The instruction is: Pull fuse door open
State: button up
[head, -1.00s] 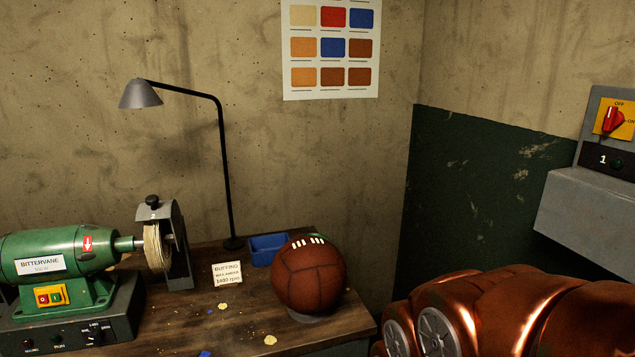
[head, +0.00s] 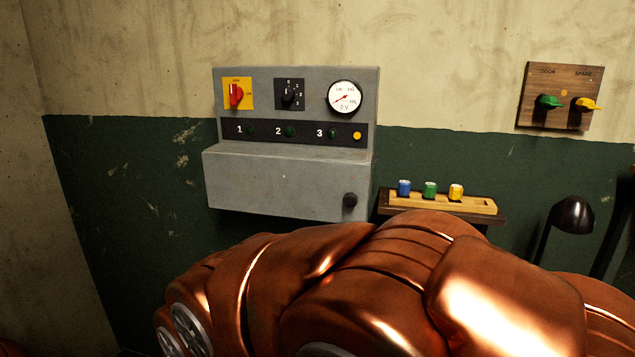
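A grey electrical box (head: 222,131) hangs on the wall left of centre in the head view. Its lower part, a protruding plain grey front (head: 275,182) that looks like the fuse door, appears closed. A black round knob (head: 350,200) sits at that front's lower right. The upper panel carries a red switch on a yellow plate (head: 237,94), a black selector (head: 289,95), a round dial (head: 345,97) and a row of numbered lamps. My copper-coloured arm fills the lower part of the view below the box. My gripper is not in view.
A small wooden shelf (head: 487,207) right of the box holds a blue, a green and a yellow fuse-like piece. A wooden plate (head: 560,97) with green and yellow handles is on the wall at right. A black lamp (head: 573,214) stands below it.

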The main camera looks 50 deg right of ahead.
aim_at(308, 189)
jog(key=z, duration=2.65)
jog(key=k, duration=0.85)
jog(key=u, duration=1.25)
jog(key=i, duration=0.5)
jog(key=z, duration=0.05)
